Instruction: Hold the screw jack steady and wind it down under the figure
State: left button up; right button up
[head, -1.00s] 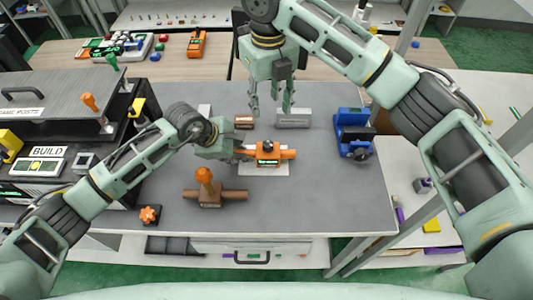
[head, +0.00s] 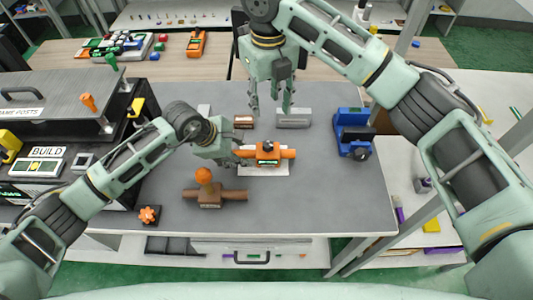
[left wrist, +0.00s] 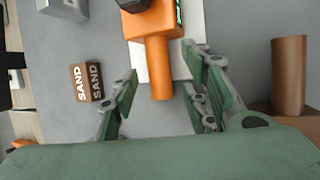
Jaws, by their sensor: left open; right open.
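An orange device (head: 268,153) with a black knob on top and a green display sits on a white plate (head: 262,171); it looks like the screw jack. The display's figure is too small to read. Its body also shows in the left wrist view (left wrist: 155,25). My left gripper (head: 240,152) is open at the device's left side. In the left wrist view the fingers (left wrist: 160,72) stand apart on either side of the orange end bar, with gaps. My right gripper (head: 270,108) is open and empty, above the table behind the device.
A brown fixture (head: 228,195) with an orange ball knob stands in front of the jack. A brown SAND block (left wrist: 87,83) and a grey block (head: 294,118) lie behind. A blue fixture (head: 353,133) stands right. An orange star knob (head: 149,214) lies front left.

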pick_arm(q)
jog(key=v, duration=1.1)
